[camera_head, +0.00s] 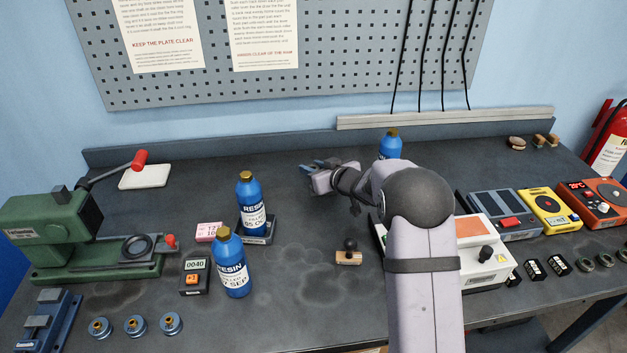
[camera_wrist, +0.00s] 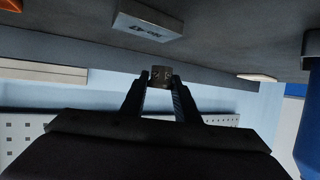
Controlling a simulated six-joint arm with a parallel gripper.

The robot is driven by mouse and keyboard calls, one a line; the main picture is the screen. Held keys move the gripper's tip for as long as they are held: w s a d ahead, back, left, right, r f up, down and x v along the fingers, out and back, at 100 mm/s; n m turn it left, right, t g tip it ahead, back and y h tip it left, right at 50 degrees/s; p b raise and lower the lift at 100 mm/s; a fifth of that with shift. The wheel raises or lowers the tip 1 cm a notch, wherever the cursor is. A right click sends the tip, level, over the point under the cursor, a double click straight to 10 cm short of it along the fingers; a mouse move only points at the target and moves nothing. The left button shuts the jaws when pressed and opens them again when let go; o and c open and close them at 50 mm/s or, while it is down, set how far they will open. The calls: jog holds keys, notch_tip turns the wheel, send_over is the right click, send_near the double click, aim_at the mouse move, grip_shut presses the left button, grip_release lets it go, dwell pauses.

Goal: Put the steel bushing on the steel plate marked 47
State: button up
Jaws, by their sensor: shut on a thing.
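My gripper (camera_head: 316,167) reaches out over the back middle of the bench, its fingers pointing left. In the wrist view my gripper (camera_wrist: 161,78) is shut on a small dark grey-brown piece, seemingly the steel bushing (camera_wrist: 160,74), with faint marks on its face. The piece is too small to make out in the head view. A pale grey block or plate (camera_wrist: 148,24) with a dark mark lies on the bench near the fingertips in the wrist view, apart from the held piece. Its mark is unreadable, and I cannot make out a 47 in either view.
Blue resin bottles stand left of my gripper (camera_head: 250,200) and nearer the front (camera_head: 231,265); another (camera_head: 390,146) stands behind my arm. A green press (camera_head: 60,235) and a white pad (camera_head: 145,177) are at left. Instruments (camera_head: 505,215) line the right. The bench ahead of the press is partly clear.

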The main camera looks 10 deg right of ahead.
jog(key=shift+f, duration=1.85)
jog(key=shift+f, duration=0.2)
jog(key=o, duration=1.1)
jog(key=shift+r, duration=0.15)
jog(key=b+v, duration=0.1)
jog(key=v, duration=1.1)
jog(key=shift+s, duration=0.1)
jog(key=shift+r, duration=0.1)
